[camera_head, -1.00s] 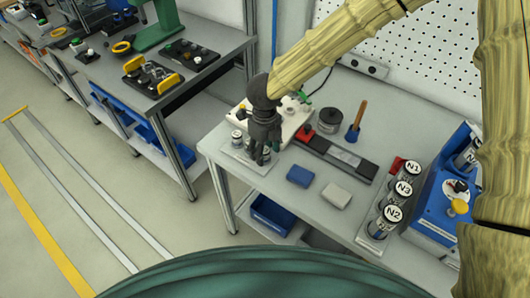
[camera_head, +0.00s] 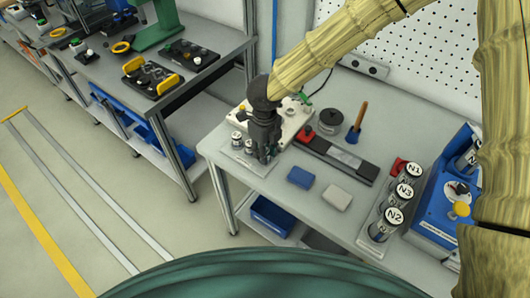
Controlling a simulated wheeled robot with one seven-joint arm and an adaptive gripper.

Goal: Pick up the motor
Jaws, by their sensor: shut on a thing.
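My gripper (camera_head: 264,155) is low over the small light plate (camera_head: 243,158) at the left end of the workbench. Its fingers have come together on a motor, which they almost wholly hide. I cannot tell whether the motor touches the plate. Small silver motors (camera_head: 237,138) stand upright on the plate, just left of my gripper.
A white fixture (camera_head: 293,121) stands close behind my gripper. A dark rail (camera_head: 322,152), blue block (camera_head: 300,177) and grey block (camera_head: 337,196) lie to its right. Cylinders marked N1, N3 and N2 (camera_head: 384,224) stand farther right by a blue machine (camera_head: 435,215).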

